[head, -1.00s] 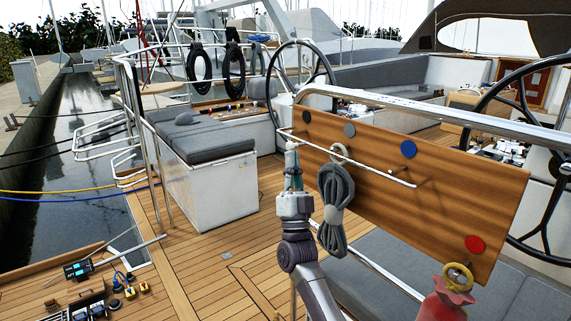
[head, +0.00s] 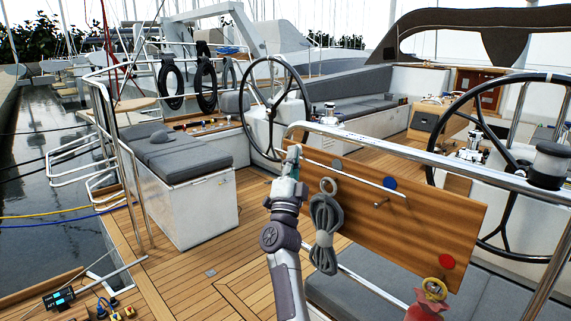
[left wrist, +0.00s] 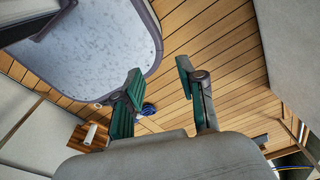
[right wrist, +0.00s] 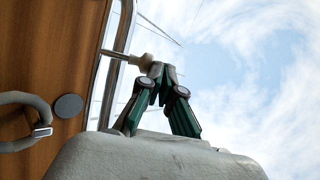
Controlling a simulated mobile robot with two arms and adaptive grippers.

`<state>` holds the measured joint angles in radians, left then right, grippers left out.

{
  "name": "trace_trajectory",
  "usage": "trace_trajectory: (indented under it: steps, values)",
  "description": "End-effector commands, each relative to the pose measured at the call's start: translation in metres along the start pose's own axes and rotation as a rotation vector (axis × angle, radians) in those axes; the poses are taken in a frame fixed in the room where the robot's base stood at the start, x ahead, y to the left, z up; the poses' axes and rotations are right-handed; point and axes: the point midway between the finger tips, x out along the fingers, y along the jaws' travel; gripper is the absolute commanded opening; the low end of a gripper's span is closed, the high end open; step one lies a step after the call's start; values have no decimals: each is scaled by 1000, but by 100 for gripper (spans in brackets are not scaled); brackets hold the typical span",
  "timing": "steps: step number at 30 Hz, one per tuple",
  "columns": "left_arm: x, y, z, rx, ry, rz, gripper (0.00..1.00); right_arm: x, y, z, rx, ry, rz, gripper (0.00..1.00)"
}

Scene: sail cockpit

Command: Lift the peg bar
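The peg bar (head: 370,184), a thin pale metal rod, runs along the front of a wooden board (head: 425,230), just under its grey and blue discs. My right gripper (head: 292,154) is at the bar's left end.
A coiled grey rope (head: 325,235) hangs on the board. A steel rail (head: 420,152) runs above it. A red object with a yellow ring (head: 430,300) stands below right. Steering wheels (head: 277,110) stand behind. Open deck (head: 205,265) lies left of my right arm.

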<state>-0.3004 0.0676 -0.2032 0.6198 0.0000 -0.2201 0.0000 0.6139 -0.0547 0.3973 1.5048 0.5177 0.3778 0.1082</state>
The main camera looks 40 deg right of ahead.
Motion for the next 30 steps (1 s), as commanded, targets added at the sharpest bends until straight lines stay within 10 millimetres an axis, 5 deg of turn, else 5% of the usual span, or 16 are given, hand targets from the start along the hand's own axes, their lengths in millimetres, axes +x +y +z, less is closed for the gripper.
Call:
trace_trajectory:
  steps: [15, 30]
  values:
    - [2, -10, 2, 2, -2, -12, 40, 43, 6, -22, -2, 1, 0, 0]
    - [4, -11, 2, 1, -2, -13, 40, 54, 11, -27, -2, -1, 0, 0]
